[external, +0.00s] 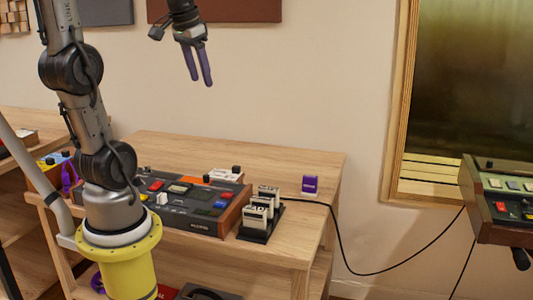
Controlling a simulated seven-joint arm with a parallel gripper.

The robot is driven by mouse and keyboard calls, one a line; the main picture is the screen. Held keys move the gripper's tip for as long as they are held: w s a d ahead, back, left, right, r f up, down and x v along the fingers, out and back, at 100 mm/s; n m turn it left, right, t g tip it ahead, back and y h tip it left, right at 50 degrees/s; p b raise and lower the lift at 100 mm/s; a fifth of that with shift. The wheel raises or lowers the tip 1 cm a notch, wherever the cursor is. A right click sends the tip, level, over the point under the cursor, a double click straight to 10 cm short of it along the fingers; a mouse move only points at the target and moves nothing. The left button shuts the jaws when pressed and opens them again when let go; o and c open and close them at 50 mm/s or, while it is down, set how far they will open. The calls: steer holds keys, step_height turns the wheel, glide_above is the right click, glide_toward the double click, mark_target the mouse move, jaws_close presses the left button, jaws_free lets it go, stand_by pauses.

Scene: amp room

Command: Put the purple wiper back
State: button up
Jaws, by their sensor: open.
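A mixer-like console (190,207) with coloured buttons fills the table's left and middle. A small white-and-orange box (224,175) sits behind it. A black cable (345,262) runs off the table's right side to another console (503,200). The table's back (245,150) is clear.

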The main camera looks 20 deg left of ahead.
steer(key=s+a+f+n+t, duration=0.1)
steer(key=s+a+f+n, duration=0.1)
steer(key=s, duration=0.4)
steer(key=s+a+f+n, duration=0.2)
steer(key=s+n, duration=0.1)
steer(key=s, duration=0.4)
steer(key=shift+s+a+n+t+y, duration=0.25)
steer(key=shift+a+n+t+y, duration=0.05)
steer(key=shift+a+t, duration=0.1)
steer(key=shift+f, duration=0.1)
